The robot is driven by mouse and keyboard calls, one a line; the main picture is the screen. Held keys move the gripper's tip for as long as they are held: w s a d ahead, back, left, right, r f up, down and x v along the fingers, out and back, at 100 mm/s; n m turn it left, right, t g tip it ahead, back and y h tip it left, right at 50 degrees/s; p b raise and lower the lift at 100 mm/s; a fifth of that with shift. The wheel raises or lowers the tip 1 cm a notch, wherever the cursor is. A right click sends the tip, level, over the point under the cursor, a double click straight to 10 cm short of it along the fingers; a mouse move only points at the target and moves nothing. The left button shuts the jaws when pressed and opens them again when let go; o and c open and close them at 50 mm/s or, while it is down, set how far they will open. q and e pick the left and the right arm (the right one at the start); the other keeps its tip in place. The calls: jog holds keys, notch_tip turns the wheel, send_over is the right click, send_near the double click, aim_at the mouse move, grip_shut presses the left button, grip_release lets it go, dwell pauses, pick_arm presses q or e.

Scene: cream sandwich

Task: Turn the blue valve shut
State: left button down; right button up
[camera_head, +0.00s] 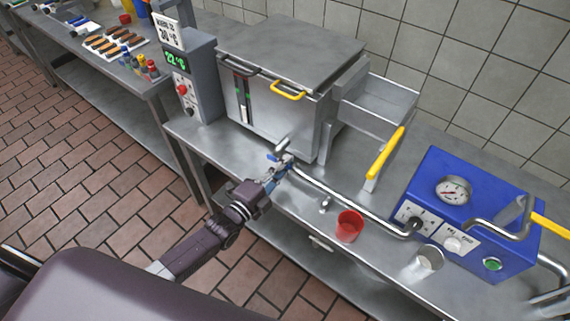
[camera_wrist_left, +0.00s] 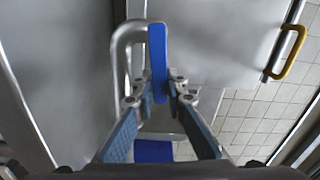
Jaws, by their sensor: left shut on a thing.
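The blue valve (camera_head: 272,157) is a small lever on the metal pipe at the front of the steel tank, above the counter. In the left wrist view its flat blue handle (camera_wrist_left: 157,50) stands upright in the picture, in front of a bent grey pipe. My left gripper (camera_head: 281,169) reaches it from the lower left in the head view. In the left wrist view the gripper's fingertips (camera_wrist_left: 157,90) are closed on both sides of the handle's lower end. My right gripper is not in view.
The steel tank (camera_head: 265,113) stands behind the valve. A metal pipe (camera_head: 350,205) runs right to the blue machine (camera_head: 455,225). A red cup (camera_head: 349,227) and a metal cup (camera_head: 427,262) stand on the counter. A control box (camera_head: 190,85) stands left of the tank.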

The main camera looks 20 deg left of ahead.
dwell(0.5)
pick_arm(q)
jog(key=n, duration=0.1)
jog(key=r+n+p, duration=0.1)
jog(key=n, duration=0.1)
jog(key=shift+a+r, duration=0.2)
jog(key=shift+r, duration=0.1)
jog(key=n, duration=0.1)
jog(key=r+n+p, duration=0.1)
jog(key=n, duration=0.1)
jog(key=a+n, duration=0.1)
jog(key=shift+w+a+r+n, duration=0.1)
jog(key=shift+w+r+n, duration=0.2)
jog(key=shift+r+n, duration=0.1)
jog(key=n, duration=0.1)
jog(key=a+n, duration=0.1)
jog(key=n, duration=0.1)
jog(key=shift+w+a+r+n, duration=0.2)
jog(key=shift+w+r+n, duration=0.1)
jog(key=shift+r, duration=0.1)
jog(key=shift+w+a+r+n, duration=0.15)
jog(key=shift+a+n, duration=0.4)
jog(key=shift+n, duration=0.7)
jog(key=shift+w+a+r+n, duration=0.15)
jog(key=shift+a+n, duration=0.4)
jog(key=shift+n, duration=0.7)
jog(key=c, duration=1.9)
grip_release()
jog(key=shift+c, duration=0.2)
